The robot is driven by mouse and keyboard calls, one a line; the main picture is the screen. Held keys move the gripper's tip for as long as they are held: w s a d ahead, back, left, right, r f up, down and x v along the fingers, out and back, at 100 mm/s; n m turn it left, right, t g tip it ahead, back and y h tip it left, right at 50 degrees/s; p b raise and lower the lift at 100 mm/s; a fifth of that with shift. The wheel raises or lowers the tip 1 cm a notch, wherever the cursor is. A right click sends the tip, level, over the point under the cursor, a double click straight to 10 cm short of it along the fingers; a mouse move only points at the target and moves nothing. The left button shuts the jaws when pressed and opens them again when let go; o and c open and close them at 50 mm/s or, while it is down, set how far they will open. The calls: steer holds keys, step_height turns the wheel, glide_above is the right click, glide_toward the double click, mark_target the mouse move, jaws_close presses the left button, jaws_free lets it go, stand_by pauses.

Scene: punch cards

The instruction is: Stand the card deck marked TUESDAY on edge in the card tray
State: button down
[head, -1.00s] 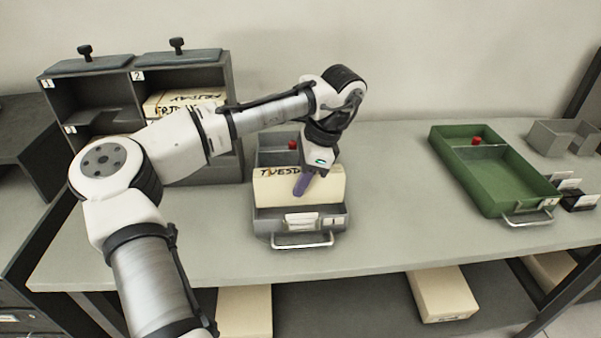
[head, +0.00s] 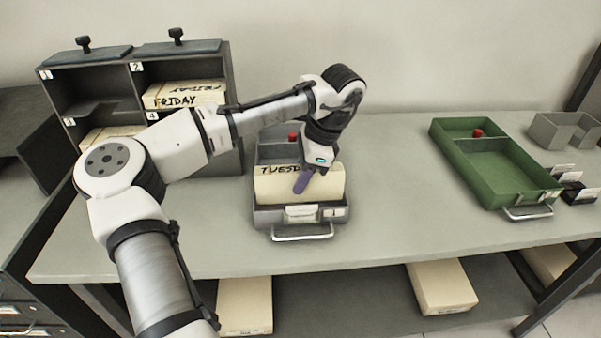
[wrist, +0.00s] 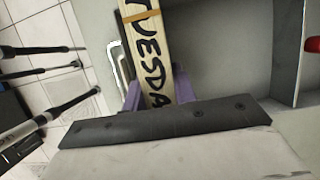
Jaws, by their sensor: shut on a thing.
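The cream card deck marked TUESDAY (head: 292,188) stands on edge in the front part of the grey card tray (head: 262,216), its lettered edge facing up. Whether it touches the tray floor is hidden.
A red knob (head: 293,137) is at the tray's back. A dark pigeonhole rack (head: 235,130) with FRIDAY decks (head: 180,99) stands at left. A green tray (head: 500,185) lies at right. The bench between the trays is clear.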

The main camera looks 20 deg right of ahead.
steer(key=shift+f+b, duration=0.4)
steer(key=shift+f, duration=1.4)
steer(key=c, duration=1)
jaws_free()
steer(key=shift+c, duration=0.2)
steer(key=v, duration=1.4)
steer(key=shift+f, duration=0.1)
